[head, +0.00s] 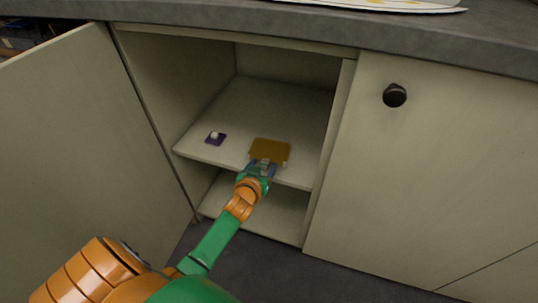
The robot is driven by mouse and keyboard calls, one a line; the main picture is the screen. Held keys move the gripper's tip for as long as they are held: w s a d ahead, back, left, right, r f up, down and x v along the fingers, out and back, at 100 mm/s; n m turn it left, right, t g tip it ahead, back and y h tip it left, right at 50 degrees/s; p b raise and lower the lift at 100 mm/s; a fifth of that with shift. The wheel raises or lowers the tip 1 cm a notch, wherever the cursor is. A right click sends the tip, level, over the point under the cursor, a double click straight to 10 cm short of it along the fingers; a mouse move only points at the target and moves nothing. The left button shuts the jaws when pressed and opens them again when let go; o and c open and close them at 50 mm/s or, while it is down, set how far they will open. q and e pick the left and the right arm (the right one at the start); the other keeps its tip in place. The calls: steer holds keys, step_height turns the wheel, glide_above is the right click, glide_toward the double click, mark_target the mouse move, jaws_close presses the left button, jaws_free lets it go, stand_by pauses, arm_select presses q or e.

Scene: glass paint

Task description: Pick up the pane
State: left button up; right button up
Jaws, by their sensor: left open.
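An amber-yellow pane (270,150) lies on the upper shelf of an open cabinet, close to the shelf's front edge. My left gripper (262,164) is at the near edge of the pane, with its fingertips by that edge. It is open; the picture is too small to tell whether the fingers touch the pane or straddle it. My left arm reaches up to it from the lower left. My right gripper is out of view.
A small purple item with a white top (215,138) sits on the same shelf (270,108), left of the pane. The cabinet door (85,140) stands open at left. A closed door with a black knob (395,95) is at right. A grey countertop (300,30) runs above.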

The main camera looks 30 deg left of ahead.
arm_select(q)
jaws_close()
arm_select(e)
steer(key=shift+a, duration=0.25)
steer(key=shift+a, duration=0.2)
arm_select(q)
step_height(320, 180, up, 3)
steer(key=shift+r+p, duration=0.15)
steer(key=shift+p, duration=0.85)
steer(key=s+a+r+p, duration=0.4)
steer(key=s+r+p, duration=0.2)
steer(key=s+r, duration=0.3)
steer(key=s, duration=0.4)
steer(key=shift+s+r, duration=0.25)
steer(key=shift+r, duration=0.15)
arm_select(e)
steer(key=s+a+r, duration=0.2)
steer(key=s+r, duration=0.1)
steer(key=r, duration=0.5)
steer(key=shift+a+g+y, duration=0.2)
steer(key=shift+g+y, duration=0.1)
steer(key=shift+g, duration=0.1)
